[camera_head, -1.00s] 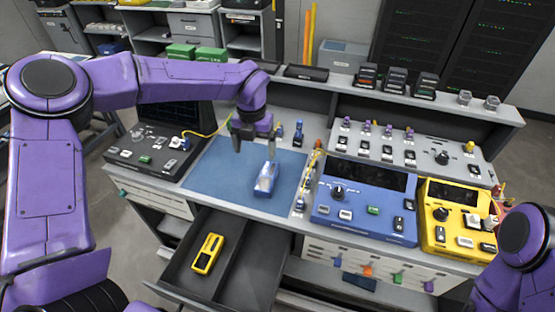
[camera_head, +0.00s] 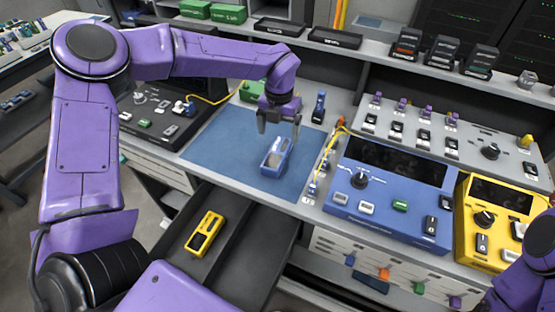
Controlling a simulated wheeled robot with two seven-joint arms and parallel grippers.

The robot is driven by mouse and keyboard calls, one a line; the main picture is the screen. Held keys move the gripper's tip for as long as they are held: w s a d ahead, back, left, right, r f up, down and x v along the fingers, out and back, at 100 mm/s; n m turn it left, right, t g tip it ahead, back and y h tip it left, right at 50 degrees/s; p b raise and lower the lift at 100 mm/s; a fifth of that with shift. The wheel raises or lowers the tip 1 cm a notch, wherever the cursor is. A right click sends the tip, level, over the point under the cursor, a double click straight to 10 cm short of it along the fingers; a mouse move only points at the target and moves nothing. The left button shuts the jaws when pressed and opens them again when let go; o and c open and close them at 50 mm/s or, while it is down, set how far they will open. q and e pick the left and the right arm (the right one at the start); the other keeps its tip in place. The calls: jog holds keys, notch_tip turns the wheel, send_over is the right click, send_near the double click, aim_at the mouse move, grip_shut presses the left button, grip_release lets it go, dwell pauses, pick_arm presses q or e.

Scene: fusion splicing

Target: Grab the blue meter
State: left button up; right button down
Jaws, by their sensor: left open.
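A small blue device with a pale top (camera_head: 276,157), which looks like the blue meter, lies on the blue mat (camera_head: 222,143) near its right side. My left gripper (camera_head: 279,131) is open, its fingers pointing down just above and behind the blue meter. Nothing shows between the fingers. I cannot tell whether the fingertips touch the meter. Of my right side, only a purple arm part shows in the lower right corner; the right gripper is out of view.
An open drawer (camera_head: 240,235) below the mat holds a yellow meter (camera_head: 205,233). A blue instrument (camera_head: 385,190) and a yellow instrument (camera_head: 488,215) stand to the right. A small blue tool (camera_head: 319,107) stands behind the mat. A black console (camera_head: 155,120) is at left.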

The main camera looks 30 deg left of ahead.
aim_at(278, 152)
pick_arm(q)
jog(key=f, duration=0.2)
jog(key=f+p, duration=0.1)
jog(key=f, duration=0.2)
jog(key=s+f+p, duration=0.1)
jog(key=f, duration=0.2)
jog(key=shift+w+f, duration=0.1)
jog(key=shift+f, duration=0.4)
jog(key=c, duration=1.2)
